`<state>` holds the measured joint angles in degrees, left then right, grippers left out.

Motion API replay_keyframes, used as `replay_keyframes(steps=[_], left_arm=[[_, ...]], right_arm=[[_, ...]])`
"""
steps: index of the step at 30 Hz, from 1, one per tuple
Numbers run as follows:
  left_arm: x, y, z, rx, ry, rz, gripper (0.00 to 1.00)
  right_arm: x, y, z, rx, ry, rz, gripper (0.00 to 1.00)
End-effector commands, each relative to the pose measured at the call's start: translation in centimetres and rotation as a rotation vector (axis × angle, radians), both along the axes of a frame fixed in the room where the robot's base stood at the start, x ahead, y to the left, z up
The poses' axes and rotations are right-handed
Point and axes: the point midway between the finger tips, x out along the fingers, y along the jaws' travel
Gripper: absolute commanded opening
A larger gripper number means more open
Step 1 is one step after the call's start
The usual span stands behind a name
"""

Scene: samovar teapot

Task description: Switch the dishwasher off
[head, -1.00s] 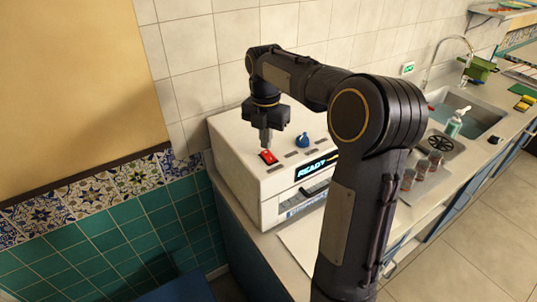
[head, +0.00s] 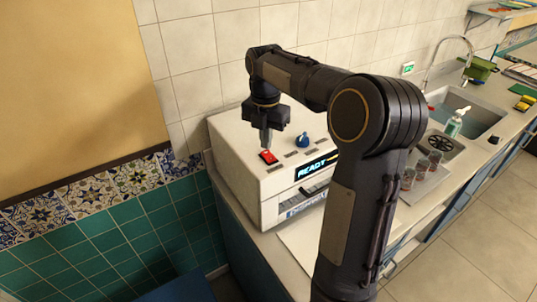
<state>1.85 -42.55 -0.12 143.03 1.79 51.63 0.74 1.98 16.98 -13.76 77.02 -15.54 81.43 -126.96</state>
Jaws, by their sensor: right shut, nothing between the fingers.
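The dishwasher (head: 235,150) is a white box on the counter at the left end. A red switch (head: 268,157) and a blue knob (head: 303,140) are on its top, and its display (head: 316,166) reads "READY". My right gripper (head: 266,146) points down, shut and empty, with its tips right at the red switch. I cannot tell whether the tips touch the switch. My right arm hides part of the dishwasher's right side. My left gripper is not in view.
Several glasses (head: 421,168) stand on the counter right of my arm. The tiled wall (head: 200,50) rises behind the dishwasher.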

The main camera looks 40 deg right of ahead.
Motion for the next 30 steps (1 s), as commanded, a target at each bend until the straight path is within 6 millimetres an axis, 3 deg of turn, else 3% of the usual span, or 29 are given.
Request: replay_keyframes(steps=[30], left_arm=[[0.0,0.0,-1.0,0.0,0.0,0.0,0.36]], right_arm=[[0.0,0.0,-1.6,0.0,0.0,0.0,0.0]])
